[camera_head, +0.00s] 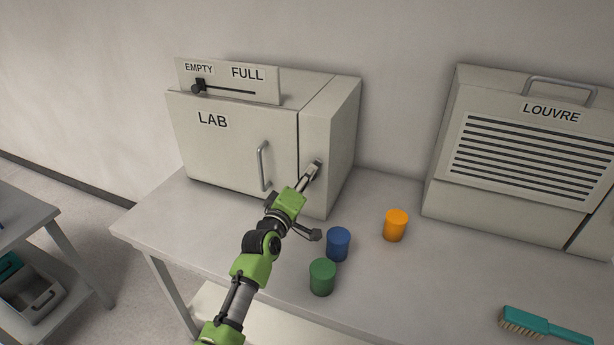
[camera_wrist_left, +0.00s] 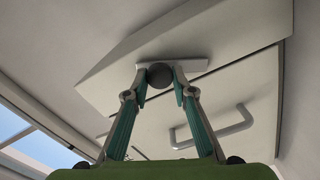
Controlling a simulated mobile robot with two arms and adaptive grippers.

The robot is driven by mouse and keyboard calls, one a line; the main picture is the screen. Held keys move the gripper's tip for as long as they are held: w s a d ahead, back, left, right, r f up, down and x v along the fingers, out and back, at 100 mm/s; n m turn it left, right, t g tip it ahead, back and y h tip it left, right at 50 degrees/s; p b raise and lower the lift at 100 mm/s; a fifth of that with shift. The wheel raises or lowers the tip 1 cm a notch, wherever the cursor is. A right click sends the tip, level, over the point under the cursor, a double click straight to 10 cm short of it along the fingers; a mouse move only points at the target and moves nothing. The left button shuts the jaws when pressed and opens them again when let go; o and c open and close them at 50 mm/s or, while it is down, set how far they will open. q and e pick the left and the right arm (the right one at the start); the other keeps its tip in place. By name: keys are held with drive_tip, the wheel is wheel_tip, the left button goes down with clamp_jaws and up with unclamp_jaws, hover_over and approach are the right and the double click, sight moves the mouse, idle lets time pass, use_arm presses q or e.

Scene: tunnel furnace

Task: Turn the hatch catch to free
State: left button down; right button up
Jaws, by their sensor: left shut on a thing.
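The LAB unit (camera_head: 225,150) stands on the table with its hatch shut; a bar handle (camera_head: 263,165) is on the hatch and also shows in the left wrist view (camera_wrist_left: 215,128). The catch (camera_head: 317,164) is on the narrow panel right of the hatch. In the left wrist view it is a pale bar (camera_wrist_left: 196,65) with a dark round knob (camera_wrist_left: 160,75). My left gripper (camera_head: 309,178) reaches up to it, its fingers (camera_wrist_left: 160,86) shut on the knob from both sides. In the head view the fingers partly hide the catch. My right gripper is not in view.
A slider (camera_head: 200,86) on top of the unit sits at EMPTY. Blue (camera_head: 338,244), green (camera_head: 322,277) and orange (camera_head: 395,225) cylinders stand right of my forearm. A LOUVRE unit (camera_head: 520,155) and a teal brush (camera_head: 545,325) are further right. The table's left end (camera_head: 155,215) is clear.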

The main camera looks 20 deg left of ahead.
use_arm(q)
drive_tip(key=shift+n, duration=2.3)
drive_tip(key=c, duration=1.7)
unclamp_jaws()
